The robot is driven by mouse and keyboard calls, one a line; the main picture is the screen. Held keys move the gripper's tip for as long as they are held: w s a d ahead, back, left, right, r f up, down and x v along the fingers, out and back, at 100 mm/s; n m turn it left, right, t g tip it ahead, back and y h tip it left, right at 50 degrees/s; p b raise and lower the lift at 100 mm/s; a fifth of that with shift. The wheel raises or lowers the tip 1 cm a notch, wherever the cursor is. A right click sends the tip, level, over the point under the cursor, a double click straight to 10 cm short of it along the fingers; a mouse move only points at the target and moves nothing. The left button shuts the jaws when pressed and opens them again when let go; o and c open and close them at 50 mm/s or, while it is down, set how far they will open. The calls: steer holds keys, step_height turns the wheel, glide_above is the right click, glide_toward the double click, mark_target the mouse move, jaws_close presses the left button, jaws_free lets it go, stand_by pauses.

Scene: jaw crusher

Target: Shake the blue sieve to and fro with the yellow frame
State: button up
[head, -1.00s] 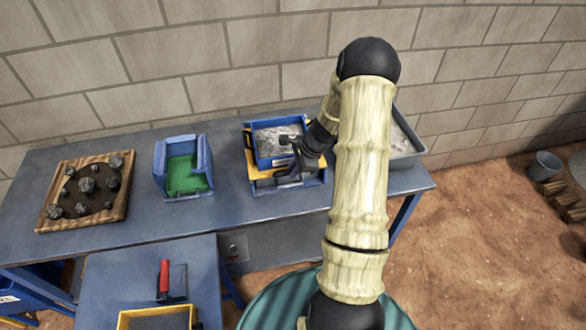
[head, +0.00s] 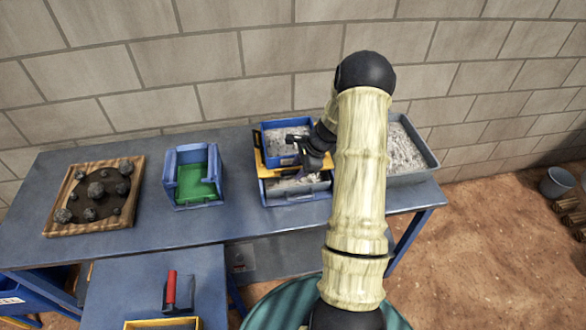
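The blue sieve (head: 275,151), with grey rubble inside, sits in the yellow frame (head: 264,163) at the back of the blue table. Below and in front of them is a blue-rimmed tray (head: 290,199) with grey material showing in it. My gripper (head: 298,146) is dark and reaches in from the right, at the front right of the sieve. Its fingers look very close to or touching the sieve's front wall. They are too small and dark to tell whether they are shut on it. My arm hides the right end of the sieve and frame.
A grey bin of rubble (head: 424,156) stands right of the arm. A blue box with a green floor (head: 192,180) and a wooden tray of dark rocks (head: 66,228) stand to the left. A red-handled tool (head: 171,289) is on the nearer table.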

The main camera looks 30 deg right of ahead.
steer(key=shift+s+d, duration=0.4)
steer(key=shift+d, duration=0.25)
steer(key=shift+w+a+r, duration=0.1)
steer(key=shift+w+r, duration=0.05)
steer(key=shift+r, duration=0.65)
steer(key=b+v, duration=0.2)
steer(key=v, duration=1.4)
steer(key=shift+s+b, duration=0.25)
steer(key=shift+b, duration=0.15)
steer(key=shift+f, duration=0.1)
steer(key=s+a+n+h, duration=0.2)
steer(key=s+a+n, duration=0.5)
steer(key=a+n, duration=0.3)
steer(key=s+a+n+h, duration=0.1)
steer(key=s+a+n, duration=0.7)
steer(key=a+n, duration=0.3)
steer(key=a, duration=0.4)
steer(key=shift+s+g+h, duration=0.2)
steer(key=shift+g+h, duration=0.2)
